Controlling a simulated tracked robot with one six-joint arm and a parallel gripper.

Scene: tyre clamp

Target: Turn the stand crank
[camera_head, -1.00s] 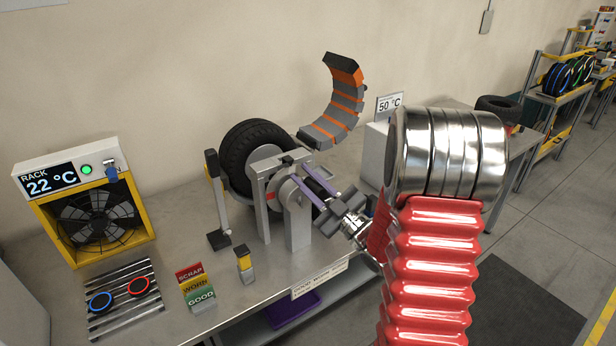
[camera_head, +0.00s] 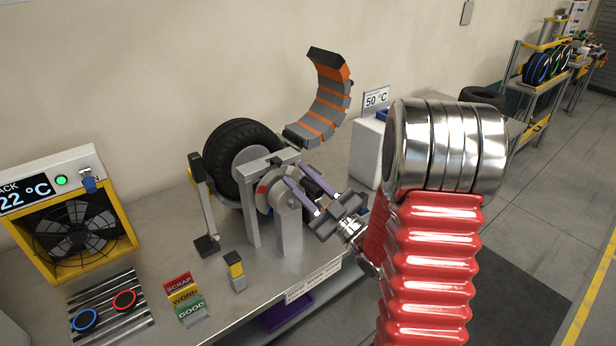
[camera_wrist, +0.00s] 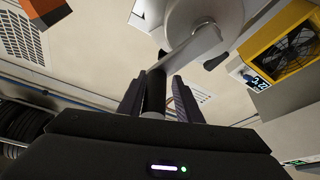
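The tyre stand (camera_head: 288,228) is a grey frame on the bench, with a black tyre (camera_head: 222,160) behind it. In the wrist view a grey crank arm (camera_wrist: 190,48) runs from a pale round hub (camera_wrist: 205,18) to a dark crank handle (camera_wrist: 155,90). My gripper (camera_head: 297,174) reaches the stand's front from the right. Its two fingers also show in the wrist view (camera_wrist: 160,88), apart on either side of the handle. The handle lies close to the left finger, with a gap to the right one. In the head view my gripper partly hides the crank.
A curved grey-and-orange segmented piece (camera_head: 325,105) rises behind the stand. A post with a dark base (camera_head: 206,225) and a small yellow-black block (camera_head: 236,272) stand left of it. A yellow fan unit (camera_head: 75,225) and SCRAP/WORN/GOOD signs (camera_head: 184,298) are further left.

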